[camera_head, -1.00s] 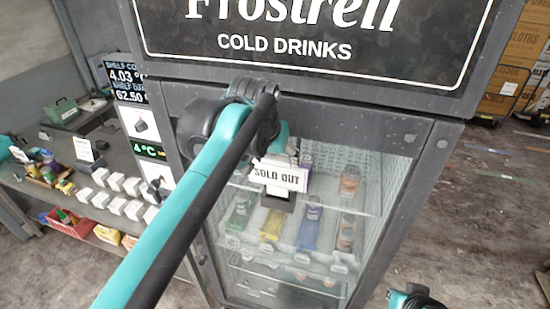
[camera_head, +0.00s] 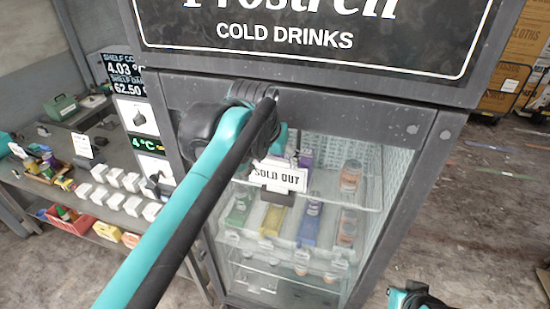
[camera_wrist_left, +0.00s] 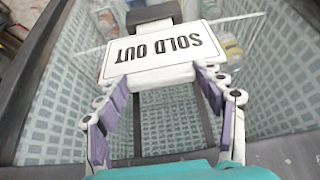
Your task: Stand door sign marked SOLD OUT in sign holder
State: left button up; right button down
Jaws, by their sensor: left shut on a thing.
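The SOLD OUT sign (camera_head: 279,177), a white plate with black letters, is in front of the glass cooler door. My left gripper (camera_wrist_left: 165,82) is shut on its edge, and the lettering faces the left wrist camera. In the head view my left arm covers most of that gripper. A small black piece, apparently the sign holder (camera_head: 276,188), shows at the sign's lower edge. In the left wrist view a black block (camera_wrist_left: 153,12) shows just beyond the sign. I cannot tell whether the sign is seated in it. My right gripper (camera_head: 414,297) is only partly in view at the bottom.
The cooler (camera_head: 425,190) has a dark frame, a "COLD DRINKS" header (camera_head: 300,38) and shelves of bottles behind glass. A counter (camera_head: 60,190) at the left holds several white blocks (camera_head: 115,177) and a red basket (camera_head: 72,220).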

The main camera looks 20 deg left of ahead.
pick_arm(q)
jog(key=shift+f+b, duration=0.65)
jog(key=shift+f, duration=0.5)
jog(key=o, duration=1.6)
jog(key=v, duration=1.2)
